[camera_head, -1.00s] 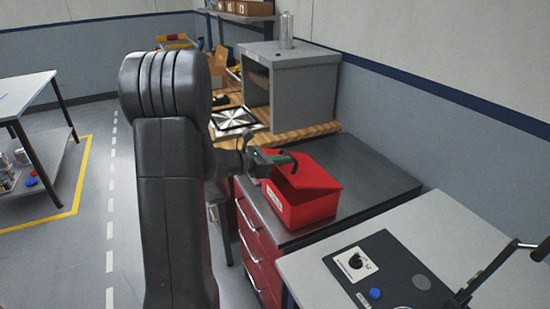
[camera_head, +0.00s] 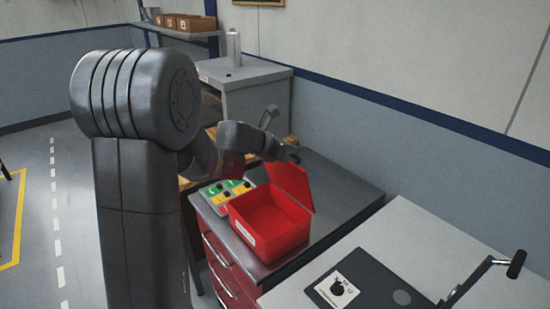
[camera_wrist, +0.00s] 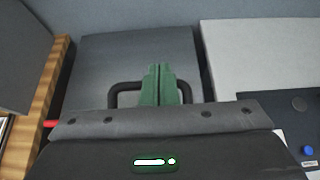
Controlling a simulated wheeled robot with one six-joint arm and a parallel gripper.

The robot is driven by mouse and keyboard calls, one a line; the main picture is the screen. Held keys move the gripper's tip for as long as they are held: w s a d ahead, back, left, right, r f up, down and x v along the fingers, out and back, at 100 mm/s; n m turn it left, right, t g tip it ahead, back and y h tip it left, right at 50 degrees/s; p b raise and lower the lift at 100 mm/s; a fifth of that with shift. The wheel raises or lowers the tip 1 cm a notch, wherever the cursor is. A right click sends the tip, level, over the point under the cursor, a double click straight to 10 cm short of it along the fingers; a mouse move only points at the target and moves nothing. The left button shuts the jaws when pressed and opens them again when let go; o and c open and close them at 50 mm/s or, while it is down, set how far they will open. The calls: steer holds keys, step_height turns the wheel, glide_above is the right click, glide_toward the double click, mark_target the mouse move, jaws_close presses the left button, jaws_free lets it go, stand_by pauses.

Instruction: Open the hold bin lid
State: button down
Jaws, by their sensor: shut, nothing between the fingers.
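The red hold bin (camera_head: 268,240) stands on the dark top of the drawer cabinet. Its red lid (camera_head: 291,184) is raised steeply at the back right, and the bin's inside is open to view and looks empty. My gripper (camera_head: 293,157) is at the upper edge of the lid; whether they touch is unclear. In the wrist view the green fingers (camera_wrist: 160,85) are shut together with nothing between them. A black loop (camera_wrist: 123,90) shows around them; I cannot tell whether it is the lid's handle. A sliver of red (camera_wrist: 53,124) shows at left.
A tray with green and yellow pieces (camera_head: 224,192) lies left of the bin. A grey box-shaped cabinet (camera_head: 255,95) stands behind. A light grey table (camera_head: 400,245) with a dark panel (camera_head: 365,285) and a lever (camera_head: 515,264) is at front right. The cabinet top (camera_head: 340,195) right of the bin is clear.

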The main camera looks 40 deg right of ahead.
steer(key=d, duration=0.2)
steer(key=shift+s+d, duration=0.15)
steer(key=shift+d, duration=0.2)
stand_by(1.0)
